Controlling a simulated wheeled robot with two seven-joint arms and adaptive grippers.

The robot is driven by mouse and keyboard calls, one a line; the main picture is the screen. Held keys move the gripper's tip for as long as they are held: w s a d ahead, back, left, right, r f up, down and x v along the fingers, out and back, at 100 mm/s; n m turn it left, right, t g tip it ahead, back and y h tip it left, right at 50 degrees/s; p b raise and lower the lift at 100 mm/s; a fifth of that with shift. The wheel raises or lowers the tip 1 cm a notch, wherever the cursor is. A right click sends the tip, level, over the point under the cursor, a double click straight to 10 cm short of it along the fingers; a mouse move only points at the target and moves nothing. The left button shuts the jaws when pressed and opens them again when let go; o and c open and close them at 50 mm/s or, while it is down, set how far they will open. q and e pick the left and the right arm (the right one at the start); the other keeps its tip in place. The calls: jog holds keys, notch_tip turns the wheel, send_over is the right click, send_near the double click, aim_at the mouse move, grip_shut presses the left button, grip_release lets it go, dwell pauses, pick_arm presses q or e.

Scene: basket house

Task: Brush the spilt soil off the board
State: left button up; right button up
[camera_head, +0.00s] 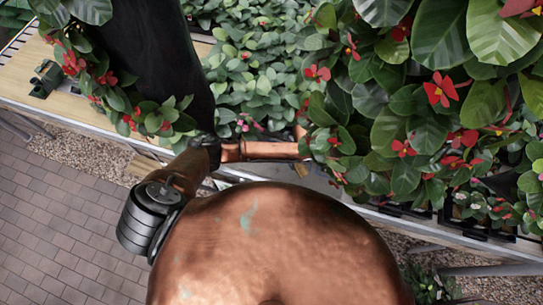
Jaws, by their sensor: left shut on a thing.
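My left arm comes in from the lower left and bends right toward the plants at the bench. My left gripper (302,147) is at the far end of this arm, by the foliage, and leaves partly hide it. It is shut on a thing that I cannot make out. I cannot pick out a brush or any spilt soil. A pale wooden surface (68,105) shows at the upper left, and I cannot tell whether it is the board. My right gripper is not in view.
Dense leaves with red flowers (405,145) crowd the right side, close to the left gripper. Low greenery (258,85) fills the back. A large dark shape (150,55) stands at the upper left. A small dark object (46,79) sits on the wood. Brick paving (65,215) is clear.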

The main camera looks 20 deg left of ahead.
pick_arm(q)
jog(key=shift+r+p, duration=0.5)
jog(key=shift+r, duration=0.3)
